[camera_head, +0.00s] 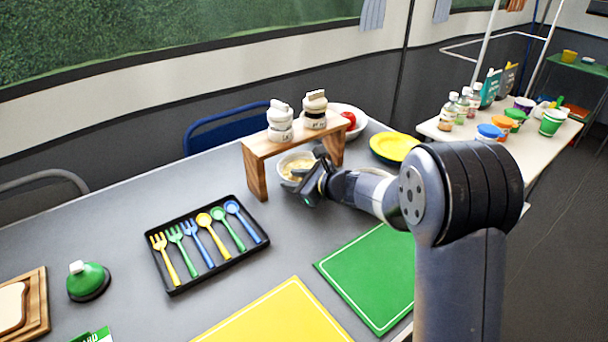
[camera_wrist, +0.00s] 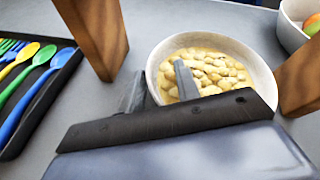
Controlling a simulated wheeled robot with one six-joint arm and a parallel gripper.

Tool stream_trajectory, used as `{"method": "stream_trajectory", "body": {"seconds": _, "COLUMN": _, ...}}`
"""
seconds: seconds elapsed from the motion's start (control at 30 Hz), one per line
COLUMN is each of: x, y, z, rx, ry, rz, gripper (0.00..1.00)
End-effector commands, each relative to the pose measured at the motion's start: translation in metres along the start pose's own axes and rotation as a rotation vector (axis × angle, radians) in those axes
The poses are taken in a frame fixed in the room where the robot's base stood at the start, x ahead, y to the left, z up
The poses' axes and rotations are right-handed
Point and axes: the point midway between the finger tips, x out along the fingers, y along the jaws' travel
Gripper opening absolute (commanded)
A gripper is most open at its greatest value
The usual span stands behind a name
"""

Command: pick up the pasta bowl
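The pasta bowl (camera_head: 296,167) is white and filled with pale yellow pasta. It stands on the grey table under a small wooden shelf, between its two legs. In the wrist view the bowl (camera_wrist: 232,62) fills the upper middle. My gripper (camera_head: 304,186) is at the near side of the bowl. In the wrist view my gripper (camera_wrist: 158,78) is open, with one finger over the pasta inside the bowl and the other outside its left wall. The rim lies between the fingers. Whether either finger touches the bowl is not clear.
The wooden shelf (camera_head: 293,137) carries two white jars (camera_head: 280,121) and stands close around the bowl. A black cutlery tray (camera_head: 208,245) lies left. A white bowl with red fruit (camera_head: 349,120) and yellow plates (camera_head: 394,147) are behind. Green (camera_head: 375,275) and yellow mats (camera_head: 275,318) lie in front.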

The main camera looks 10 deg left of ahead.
Motion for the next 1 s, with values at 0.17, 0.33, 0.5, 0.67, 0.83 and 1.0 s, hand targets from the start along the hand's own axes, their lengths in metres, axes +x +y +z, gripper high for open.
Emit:
{"method": "stream_trajectory", "body": {"seconds": 0.17, "x": 0.0000, "y": 0.0006, "z": -0.0007, "rx": 0.000, "ry": 0.001, "rz": 0.001, "gripper": 0.15}}
{"method": "stream_trajectory", "body": {"seconds": 0.33, "x": 0.0001, "y": 0.0008, "z": -0.0014, "rx": 0.001, "ry": 0.002, "rz": 0.001, "gripper": 0.01}}
{"method": "stream_trajectory", "body": {"seconds": 0.5, "x": 0.0001, "y": 0.0009, "z": -0.0024, "rx": 0.002, "ry": 0.004, "rz": 0.001, "gripper": 0.00}}
{"method": "stream_trajectory", "body": {"seconds": 0.67, "x": 0.0002, "y": 0.0011, "z": -0.0034, "rx": 0.003, "ry": 0.006, "rz": 0.001, "gripper": 0.00}}
{"method": "stream_trajectory", "body": {"seconds": 0.83, "x": 0.0001, "y": 0.0007, "z": -0.0035, "rx": 0.003, "ry": 0.006, "rz": 0.000, "gripper": 0.00}}
{"method": "stream_trajectory", "body": {"seconds": 1.0, "x": -0.0014, "y": -0.0004, "z": -0.0005, "rx": 0.002, "ry": 0.007, "rz": 0.000, "gripper": 0.00}}
